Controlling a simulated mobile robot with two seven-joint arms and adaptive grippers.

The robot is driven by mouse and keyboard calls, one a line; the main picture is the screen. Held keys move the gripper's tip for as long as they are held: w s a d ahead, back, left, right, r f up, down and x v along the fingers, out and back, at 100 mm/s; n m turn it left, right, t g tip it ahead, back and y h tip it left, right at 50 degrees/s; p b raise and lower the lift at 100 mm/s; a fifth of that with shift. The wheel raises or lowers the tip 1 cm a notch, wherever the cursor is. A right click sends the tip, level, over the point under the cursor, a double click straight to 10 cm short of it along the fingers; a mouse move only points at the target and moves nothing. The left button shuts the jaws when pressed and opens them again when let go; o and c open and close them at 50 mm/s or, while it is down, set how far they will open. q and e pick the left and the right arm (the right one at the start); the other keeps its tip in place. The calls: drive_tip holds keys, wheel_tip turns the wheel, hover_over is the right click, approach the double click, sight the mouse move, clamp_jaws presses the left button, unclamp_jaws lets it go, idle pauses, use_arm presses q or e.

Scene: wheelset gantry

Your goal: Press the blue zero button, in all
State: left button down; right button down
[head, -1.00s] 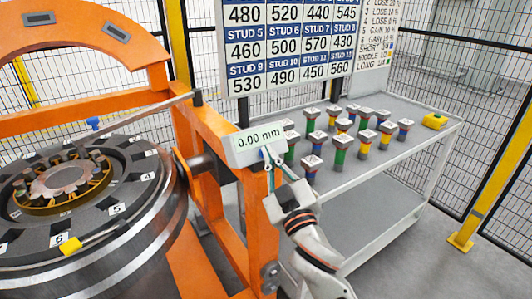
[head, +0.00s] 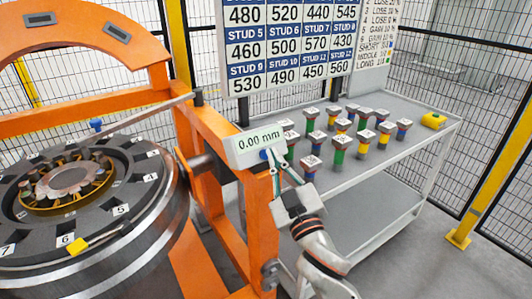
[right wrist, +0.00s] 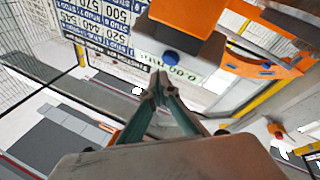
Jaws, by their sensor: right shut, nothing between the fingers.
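A white readout box (head: 243,152) showing 0.00 mm is fixed on the orange gantry post. The blue zero button (head: 264,155) is on its lower right front, partly beside my fingertips. My right gripper (head: 273,154) is shut and empty, its fingertips close to the button on its right side. In the right wrist view the blue button (right wrist: 171,57) shows just above the closed fingertips (right wrist: 160,78), with a small gap in the picture. I cannot tell whether they touch. My left gripper is not in view.
The orange gantry post (head: 257,215) stands just below the box. A wheel with numbered slots (head: 100,215) is on the left. Behind my gripper, a grey trolley (head: 425,135) carries several coloured studs (head: 338,150). A number board (head: 290,45) stands behind.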

drive_tip(key=shift+s+d+r+p, duration=0.55)
drive_tip(key=shift+s+p, duration=0.2)
drive_tip(key=shift+s, duration=0.05)
drive_tip(key=shift+s+d+r+p, duration=0.5)
drive_tip(key=shift+s+d+p, duration=0.05)
drive_tip(key=shift+s+p, duration=0.2)
